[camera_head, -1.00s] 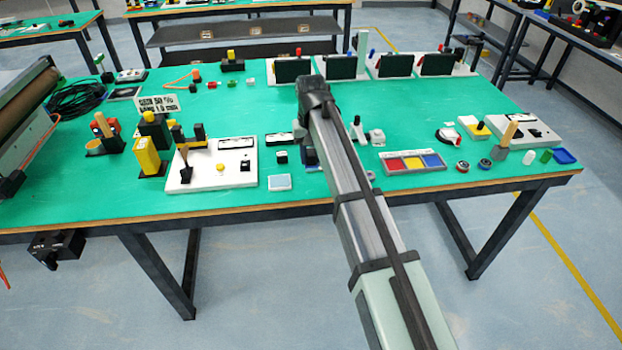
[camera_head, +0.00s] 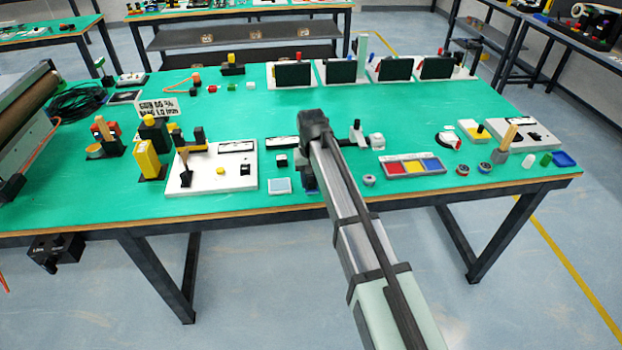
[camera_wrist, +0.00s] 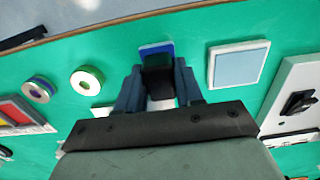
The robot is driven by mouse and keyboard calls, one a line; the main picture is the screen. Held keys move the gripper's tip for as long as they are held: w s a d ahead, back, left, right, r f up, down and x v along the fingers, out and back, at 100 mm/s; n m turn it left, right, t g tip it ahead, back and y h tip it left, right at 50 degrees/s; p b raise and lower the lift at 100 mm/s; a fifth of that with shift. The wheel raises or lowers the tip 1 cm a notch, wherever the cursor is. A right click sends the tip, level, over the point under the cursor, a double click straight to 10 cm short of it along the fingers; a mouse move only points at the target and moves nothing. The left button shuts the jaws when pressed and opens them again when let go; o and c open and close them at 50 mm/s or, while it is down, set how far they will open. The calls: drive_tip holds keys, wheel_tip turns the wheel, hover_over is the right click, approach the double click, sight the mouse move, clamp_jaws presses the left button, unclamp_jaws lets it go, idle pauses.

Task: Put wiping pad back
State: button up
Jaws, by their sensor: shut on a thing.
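My gripper (camera_wrist: 158,88) is shut on a black block, which looks like the handle of the wiping pad (camera_wrist: 157,47). A blue, white-edged part of the pad shows just past the fingers; the rest is hidden by them. In the head view my gripper (camera_head: 309,182) is over the front middle of the green table, mostly hidden by my arm. A pale blue square plate with a white rim (camera_wrist: 239,65) lies just right of the held pad in the wrist view and apart from it. The plate also shows in the head view (camera_head: 279,186), left of my gripper.
A white board with a lever and buttons (camera_head: 215,180) stands left of the pale plate. Right of my gripper are a small round roll (camera_head: 369,180) and a tray with red, yellow and blue fields (camera_head: 412,171). The table's front edge (camera_wrist: 120,20) is close.

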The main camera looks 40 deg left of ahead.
sight(311, 178)
drive_tip(key=shift+f, duration=0.15)
drive_tip(key=o, duration=1)
wheel_tip(311, 178, up, 12)
idle(0.3)
